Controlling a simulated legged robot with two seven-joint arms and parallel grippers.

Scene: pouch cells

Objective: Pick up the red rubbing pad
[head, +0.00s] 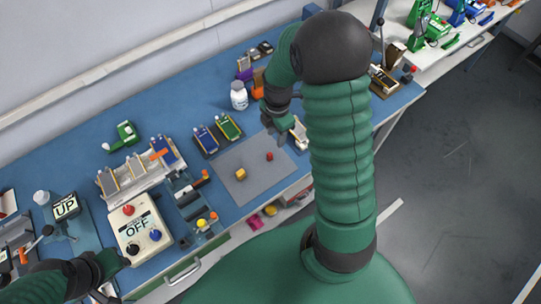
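A small red block (269,156), which looks like the red rubbing pad, lies on the grey mat (248,192) on the blue workbench. A small orange-yellow block (240,174) lies to its left on the same mat. My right gripper (274,128) is dark and points down at the mat's far edge, above and apart from the red block in the picture. Its fingers are too small and dark to read. My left gripper (122,260) is at the lower left, beside the white OFF box; its fingers are not clear.
The OFF box (137,229) with coloured buttons stands left of the mat. A rack of pouch cells (137,176), two cells in dark holders (217,134) and a white bottle (239,95) stand around. A pale object (299,132) is close right of my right gripper.

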